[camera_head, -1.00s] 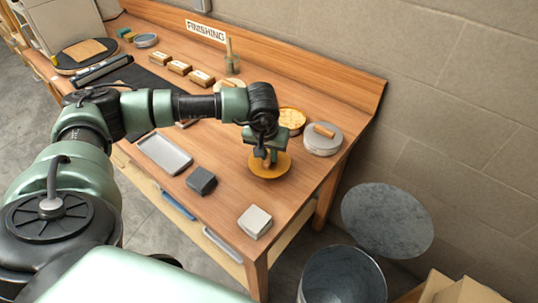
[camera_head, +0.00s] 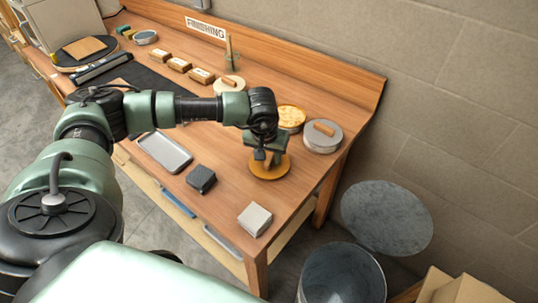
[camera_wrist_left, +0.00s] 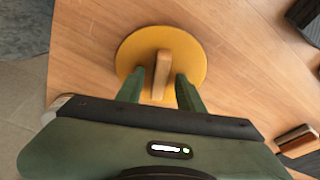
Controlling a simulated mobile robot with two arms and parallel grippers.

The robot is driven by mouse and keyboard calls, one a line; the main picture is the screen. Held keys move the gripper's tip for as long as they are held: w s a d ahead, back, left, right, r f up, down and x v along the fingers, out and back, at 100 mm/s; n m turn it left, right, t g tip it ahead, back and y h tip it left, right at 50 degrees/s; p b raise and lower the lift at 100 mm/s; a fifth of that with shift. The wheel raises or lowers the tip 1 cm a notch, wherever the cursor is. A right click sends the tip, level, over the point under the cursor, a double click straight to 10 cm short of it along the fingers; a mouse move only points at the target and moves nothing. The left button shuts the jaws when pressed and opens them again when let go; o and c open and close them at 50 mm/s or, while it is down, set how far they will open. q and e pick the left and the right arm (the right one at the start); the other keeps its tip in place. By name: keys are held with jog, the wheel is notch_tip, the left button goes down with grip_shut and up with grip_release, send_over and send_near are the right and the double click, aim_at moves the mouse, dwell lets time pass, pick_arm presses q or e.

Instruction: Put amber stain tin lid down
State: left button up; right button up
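The amber stain tin lid (camera_head: 269,173) is a round, flat amber disc with a wooden bar handle. It lies flat on the bench near the right end. The left wrist view shows the lid (camera_wrist_left: 140,50) and its handle (camera_wrist_left: 161,72). My left gripper (camera_head: 267,158) is over the lid. In the wrist view its two fingers (camera_wrist_left: 160,85) stand apart either side of the handle, with gaps visible on both sides. The open amber tin (camera_head: 291,116) stands behind the gripper, partly hidden by my arm. My right gripper is not in view.
A grey-lidded tin (camera_head: 323,137) stands right of the amber tin, and a pale-lidded tin (camera_head: 229,84) behind my arm. A dark block (camera_head: 201,179), a pale block (camera_head: 255,219) and a grey tray (camera_head: 165,152) are on the front bench. Bare wood surrounds the lid.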

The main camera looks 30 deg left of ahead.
aim_at(266, 166)
pick_arm(q)
jog(key=shift+r+b, duration=0.3)
jog(key=shift+r, duration=0.15)
jog(key=b+v, duration=0.3)
jog(key=v, duration=0.8)
jog(key=shift+s, duration=0.15)
jog(key=shift+d, duration=0.1)
